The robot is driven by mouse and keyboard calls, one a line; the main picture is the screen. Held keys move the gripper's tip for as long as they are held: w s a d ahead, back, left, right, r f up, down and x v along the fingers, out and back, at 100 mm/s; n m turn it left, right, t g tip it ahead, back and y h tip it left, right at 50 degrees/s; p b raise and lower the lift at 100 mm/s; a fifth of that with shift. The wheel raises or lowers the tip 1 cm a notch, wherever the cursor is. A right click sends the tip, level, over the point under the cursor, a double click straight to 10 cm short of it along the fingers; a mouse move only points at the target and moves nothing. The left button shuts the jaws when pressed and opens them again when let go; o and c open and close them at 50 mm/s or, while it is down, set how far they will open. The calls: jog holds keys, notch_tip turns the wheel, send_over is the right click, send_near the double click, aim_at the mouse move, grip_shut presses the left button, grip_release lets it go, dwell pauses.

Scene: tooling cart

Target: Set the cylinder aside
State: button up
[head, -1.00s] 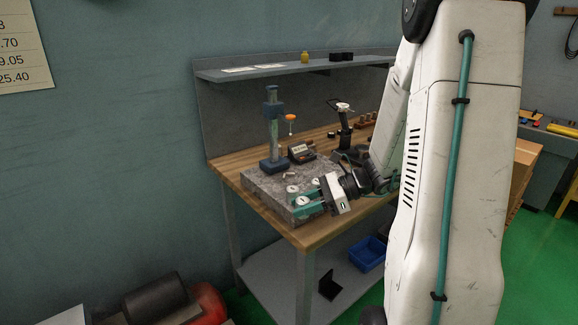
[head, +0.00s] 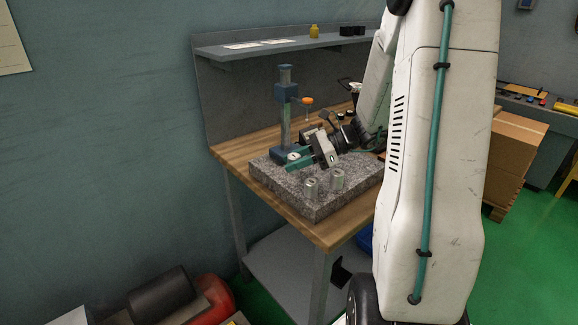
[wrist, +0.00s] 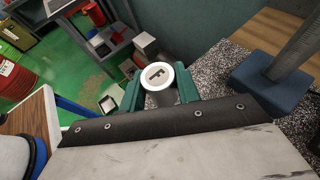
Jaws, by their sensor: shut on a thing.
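My gripper (head: 295,163) is shut on a metal cylinder (wrist: 158,76) with a white top marked with a dark letter that looks like F. In the wrist view the cylinder stands upright between the two green fingers. In the head view it is small and partly covered by the fingers, over the back left part of the granite plate (head: 325,207), near the blue stand. I cannot tell whether it touches the plate. Two other cylinders, one on the left (head: 311,189) and one on the right (head: 337,179), stand near the plate's front corner.
The blue measuring stand (head: 285,115) with an orange-topped part rises just behind my gripper. The granite plate lies on a wooden bench (head: 232,152) below a grey shelf (head: 270,47). The plate's left front stretch looks bare. A strip of wood is free along the bench's left edge.

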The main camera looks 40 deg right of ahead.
aim_at(288, 176)
jog(key=w, duration=0.3)
jog(key=shift+w+d+f, duration=0.15)
jog(key=shift+w+d, duration=0.1)
jog(key=shift+d, duration=0.05)
jog(key=shift+w+f, duration=0.1)
jog(key=shift+f, duration=1.65)
jog(key=shift+f, duration=0.1)
jog(key=o, duration=1)
jog(key=shift+f, duration=0.1)
